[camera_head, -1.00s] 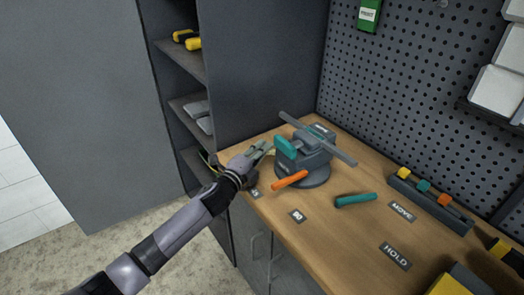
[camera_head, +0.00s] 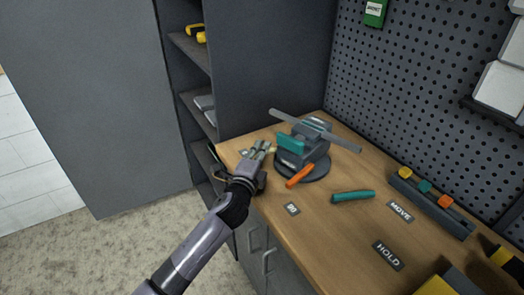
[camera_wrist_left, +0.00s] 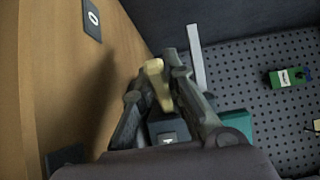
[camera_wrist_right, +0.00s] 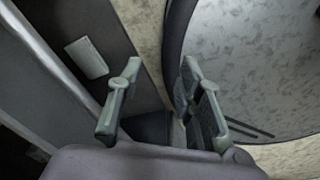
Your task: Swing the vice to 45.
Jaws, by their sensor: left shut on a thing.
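The vice (camera_head: 303,155) stands on the workbench on a round grey base, with a teal jaw block, a long grey bar (camera_head: 340,141) and an orange lever (camera_head: 300,176) at its front. My left gripper (camera_head: 268,148) is at the vice's left side, shut on a pale tan handle. In the left wrist view the handle (camera_wrist_left: 158,84) sits between the fingers; where it joins the vice is hidden. A tag reading 90 (camera_head: 292,208) lies on the bench, and one reading 0 (camera_wrist_left: 92,18) shows in the left wrist view. My right gripper (camera_wrist_right: 155,95) is open and empty.
A teal-handled tool (camera_head: 353,196) lies right of the vice, near the MOVE tag (camera_head: 400,211) and HOLD tag (camera_head: 388,255). A rack with coloured blocks (camera_head: 432,205) stands at the right. A pegboard (camera_head: 420,110) rises behind. A shelf cabinet (camera_head: 190,95) is at the left.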

